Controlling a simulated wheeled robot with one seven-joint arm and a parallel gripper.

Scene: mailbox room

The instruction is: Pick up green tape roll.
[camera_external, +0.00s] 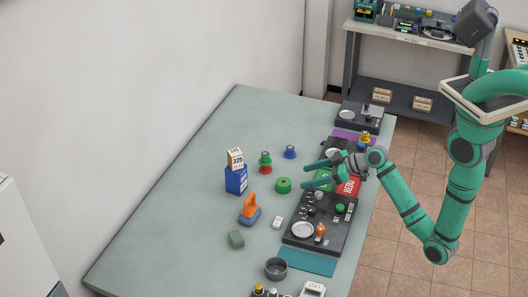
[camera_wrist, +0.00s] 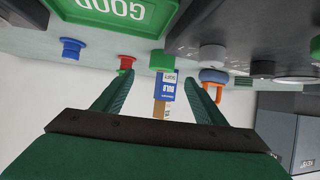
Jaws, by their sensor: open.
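The green tape roll (camera_external: 283,185) lies flat on the table, right of the blue box. In the wrist view, which looks upside down, the green roll (camera_wrist: 162,60) shows just beyond and between my fingertips. My gripper (camera_external: 305,176) is open and empty, its two green fingers pointing left over the table, a short way right of the roll. The open fingers also show in the wrist view (camera_wrist: 159,76). There is a gap between the fingers and the roll; their exact height above the table is hard to tell.
A red-and-green stack (camera_external: 265,163) and a blue spool (camera_external: 290,152) stand behind the roll. A blue box (camera_external: 236,180) and an orange-handled tool (camera_external: 250,209) stand left. A dark control panel (camera_external: 318,240) lies in front, and a red bin (camera_external: 348,186) is near my wrist.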

